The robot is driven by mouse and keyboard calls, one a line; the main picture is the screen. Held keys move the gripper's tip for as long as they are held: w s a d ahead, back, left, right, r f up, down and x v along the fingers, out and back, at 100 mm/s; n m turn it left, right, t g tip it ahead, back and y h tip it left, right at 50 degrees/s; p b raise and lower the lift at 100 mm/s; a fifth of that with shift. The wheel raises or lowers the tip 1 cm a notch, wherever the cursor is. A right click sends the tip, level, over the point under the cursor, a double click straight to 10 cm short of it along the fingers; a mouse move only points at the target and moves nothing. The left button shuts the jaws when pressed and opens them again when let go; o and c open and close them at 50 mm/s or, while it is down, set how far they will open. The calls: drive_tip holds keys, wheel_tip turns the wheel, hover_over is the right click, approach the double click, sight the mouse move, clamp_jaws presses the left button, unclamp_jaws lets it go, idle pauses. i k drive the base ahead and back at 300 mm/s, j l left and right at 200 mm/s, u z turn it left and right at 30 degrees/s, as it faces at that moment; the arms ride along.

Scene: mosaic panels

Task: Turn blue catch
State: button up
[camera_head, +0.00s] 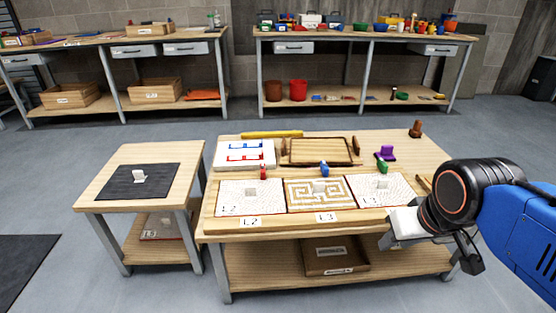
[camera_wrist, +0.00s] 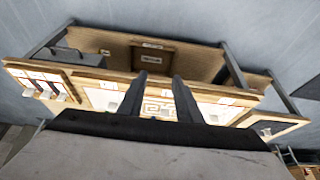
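The blue catch (camera_head: 324,169) is a small blue piece at the back edge of the middle panel (camera_head: 299,202), which has a tan maze pattern. A red catch (camera_head: 263,173) stands behind the left white panel (camera_head: 233,207). A green catch (camera_head: 381,164) stands behind the right white panel (camera_head: 362,197). My gripper (camera_wrist: 159,78) has two dark fingers apart with nothing between them. It is in front of the table, away from the catches. In the wrist view the maze panel (camera_wrist: 158,108) shows beyond the fingers; I cannot make out the blue catch there.
A wooden tray (camera_head: 320,163), a purple piece (camera_head: 386,153) and a brown piece (camera_head: 416,129) stand farther back on the table. A side table (camera_head: 120,212) with a black mat is at left. The wrist view shows a unit with white levers (camera_wrist: 40,90).

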sight(324, 168)
drive_tip(key=i+l, duration=0.95)
